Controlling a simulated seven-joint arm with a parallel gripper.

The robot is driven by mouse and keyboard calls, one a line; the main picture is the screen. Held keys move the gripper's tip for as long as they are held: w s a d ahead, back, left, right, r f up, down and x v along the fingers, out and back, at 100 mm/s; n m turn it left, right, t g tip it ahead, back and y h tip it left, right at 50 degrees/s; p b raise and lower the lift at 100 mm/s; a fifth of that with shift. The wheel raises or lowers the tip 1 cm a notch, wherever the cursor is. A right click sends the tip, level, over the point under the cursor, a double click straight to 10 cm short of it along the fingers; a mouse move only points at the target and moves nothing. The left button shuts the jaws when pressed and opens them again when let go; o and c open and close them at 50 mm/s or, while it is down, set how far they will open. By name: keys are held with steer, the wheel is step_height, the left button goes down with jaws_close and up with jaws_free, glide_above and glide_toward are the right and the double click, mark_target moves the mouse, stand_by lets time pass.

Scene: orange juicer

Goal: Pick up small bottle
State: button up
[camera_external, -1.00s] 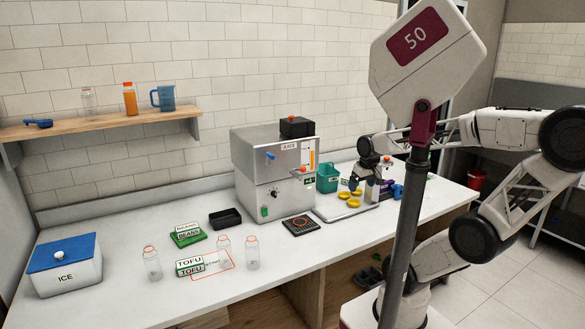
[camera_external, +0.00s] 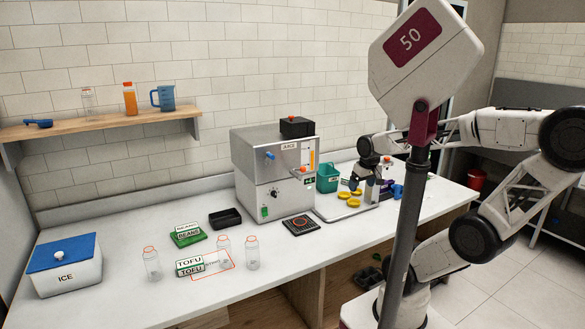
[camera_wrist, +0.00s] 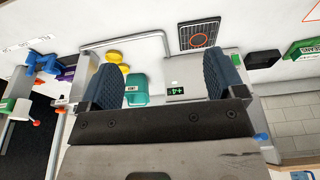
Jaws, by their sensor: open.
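Several clear bottles stand in view, and I cannot tell which is the small bottle. On the counter, one clear bottle with an orange-red cap ring (camera_external: 152,265) stands at the left, another (camera_external: 252,254) at the right, and a third (camera_external: 224,246) behind the tofu pack. A clear bottle (camera_external: 88,102) and an orange-filled bottle (camera_external: 130,100) stand on the wall shelf. My gripper (camera_external: 362,186) is over the far right of the counter, well away from these bottles. In the wrist view my gripper (camera_wrist: 165,85) has its blue fingers wide apart, with nothing held between them.
The juice machine (camera_external: 262,182) stands between my gripper and the counter bottles. Yellow pieces (camera_external: 349,199) on a tray and a teal bin (camera_external: 328,178) are near my gripper. The tofu pack (camera_external: 190,268) and ice box (camera_external: 65,277) are left.

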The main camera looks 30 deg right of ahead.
steer(key=w+a+f+n+t+y, duration=0.1)
steer(key=w+a+f+n+t, duration=0.2)
steer(key=w+a+f, duration=0.45)
steer(key=n+t+y, duration=0.3)
steer(key=n+y, duration=0.1)
steer(key=y, duration=0.1)
glide_toward(257, 243)
steer(key=w+d, duration=0.8)
steer(key=d, duration=0.1)
steer(key=s+a+f+n+y, duration=0.1)
steer(key=a, duration=0.2)
steer(key=s+a+f+y, duration=0.1)
steer(key=s+a+f, duration=0.1)
steer(key=a, duration=0.1)
steer(key=s+a+f+n+y, duration=0.1)
steer(key=a+y, duration=0.1)
steer(key=a, duration=0.2)
steer(key=shift+s+f+n+t, duration=0.2)
steer(key=shift+s+n+t, duration=0.05)
steer(key=shift+n+t, duration=0.05)
steer(key=shift+w, duration=0.1)
steer(key=shift+x, duration=1.2)
